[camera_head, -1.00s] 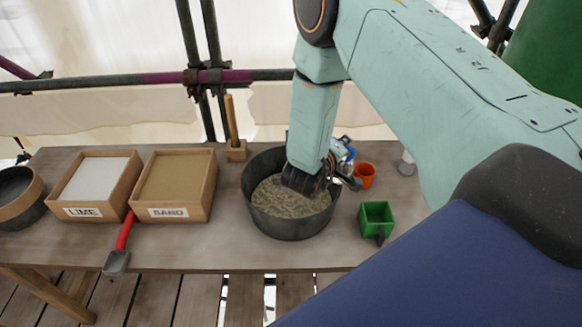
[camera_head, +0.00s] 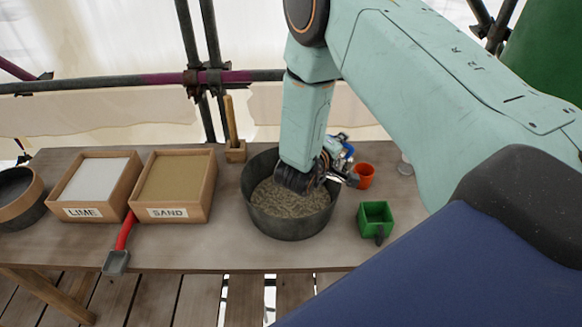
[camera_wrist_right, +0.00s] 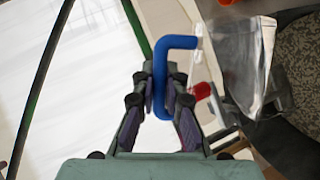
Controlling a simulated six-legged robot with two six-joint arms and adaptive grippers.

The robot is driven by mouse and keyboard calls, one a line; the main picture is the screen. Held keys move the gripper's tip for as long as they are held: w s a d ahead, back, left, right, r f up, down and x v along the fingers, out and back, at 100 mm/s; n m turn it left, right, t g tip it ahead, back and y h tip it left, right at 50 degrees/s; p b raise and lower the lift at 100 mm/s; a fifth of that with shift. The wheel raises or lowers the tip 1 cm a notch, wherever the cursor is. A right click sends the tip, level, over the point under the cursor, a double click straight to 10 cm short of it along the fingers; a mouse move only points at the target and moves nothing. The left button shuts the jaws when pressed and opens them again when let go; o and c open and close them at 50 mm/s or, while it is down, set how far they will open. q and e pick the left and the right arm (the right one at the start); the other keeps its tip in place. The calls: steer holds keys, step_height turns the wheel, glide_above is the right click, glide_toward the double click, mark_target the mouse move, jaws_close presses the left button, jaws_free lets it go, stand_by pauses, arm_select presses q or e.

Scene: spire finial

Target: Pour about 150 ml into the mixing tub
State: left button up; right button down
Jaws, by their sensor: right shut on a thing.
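The mixing tub (camera_head: 290,228) is a dark round tub with grey-brown grainy mix in it, at the middle of the table. My right gripper (camera_head: 325,175) is at the tub's far right rim. In the right wrist view my right gripper (camera_wrist_right: 165,105) is shut on the blue handle of a clear jug (camera_wrist_right: 247,60). The jug's clear body lies beside the tub (camera_wrist_right: 290,140) in that view, overlapping its edge. In the head view the jug (camera_head: 347,152) is mostly hidden behind my gripper. I cannot tell its liquid level or whether anything flows. My left gripper is not in view.
Scaffold poles (camera_head: 150,77) run behind the table.

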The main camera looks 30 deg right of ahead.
mark_target(352, 153)
steer(key=shift+w+a+r, duration=0.1)
steer(key=shift+w+a, duration=0.05)
steer(key=shift+w, duration=0.1)
steer(key=shift+s, duration=0.2)
steer(key=shift+s+d+f+m+y+p, duration=0.4)
steer(key=shift+s+d+m+y+p, duration=0.1)
steer(key=shift+s+d+m+p, duration=0.3)
steer(key=shift+d+f+t, duration=0.1)
steer(key=shift+t, duration=0.2)
steer(key=shift+s+d+f+m, duration=0.1)
steer(key=shift+d+f+m, duration=0.05)
steer(key=shift+f+m, duration=0.2)
steer(key=shift+s+d+f+m+y, duration=0.15)
steer(key=shift+s+f+m+y, duration=0.2)
steer(key=shift+f+y, duration=0.25)
steer(key=shift+s+d+f+m+t, duration=0.15)
steer(key=shift+m+t, duration=0.15)
steer(key=shift+t, duration=0.1)
steer(key=shift+s+d+f, duration=0.1)
steer(key=shift+d+f, duration=0.05)
steer(key=shift+d, duration=0.1)
